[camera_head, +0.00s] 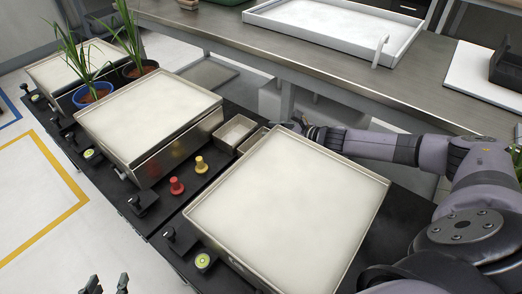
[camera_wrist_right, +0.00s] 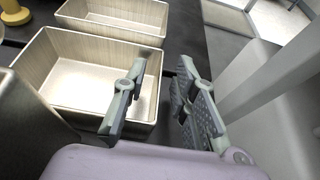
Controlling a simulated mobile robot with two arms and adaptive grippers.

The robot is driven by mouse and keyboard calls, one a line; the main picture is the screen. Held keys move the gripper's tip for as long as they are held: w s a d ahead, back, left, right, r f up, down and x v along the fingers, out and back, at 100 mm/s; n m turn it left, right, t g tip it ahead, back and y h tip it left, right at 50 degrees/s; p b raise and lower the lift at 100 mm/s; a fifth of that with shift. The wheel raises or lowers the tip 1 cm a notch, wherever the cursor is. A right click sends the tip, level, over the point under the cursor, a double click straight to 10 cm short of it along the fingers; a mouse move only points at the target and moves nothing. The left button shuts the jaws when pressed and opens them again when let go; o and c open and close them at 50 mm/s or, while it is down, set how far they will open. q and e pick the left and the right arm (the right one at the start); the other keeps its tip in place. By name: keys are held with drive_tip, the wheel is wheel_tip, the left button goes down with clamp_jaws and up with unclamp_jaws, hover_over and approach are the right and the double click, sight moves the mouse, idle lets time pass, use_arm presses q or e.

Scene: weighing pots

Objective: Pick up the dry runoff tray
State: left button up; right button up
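Two small open metal runoff trays sit side by side between the large square weighing platforms. The left one (camera_head: 234,131) is in plain sight in the head view; the right one (camera_head: 252,142) is partly hidden by the front platform. In the right wrist view the nearer tray (camera_wrist_right: 60,102) has a pale, bare floor, and the farther tray (camera_wrist_right: 120,28) lies beyond it. I see no clear water in either. My right gripper (camera_wrist_right: 160,95) is open, one finger over the nearer tray's inside, the other outside its wall. My left gripper (camera_head: 107,287) shows only fingertips, apart, at the bottom edge.
Large pale platforms (camera_head: 290,205) and (camera_head: 150,108) flank the trays. Red (camera_head: 177,186) and yellow (camera_head: 200,165) knobs stand beside them. Potted plants (camera_head: 93,92) stand at the left. A bench (camera_head: 330,75) runs behind, with a white tray on it; a pale post (camera_wrist_right: 275,85) is beside my right gripper.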

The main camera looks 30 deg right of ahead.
clamp_jaws()
idle(0.3)
idle(0.5)
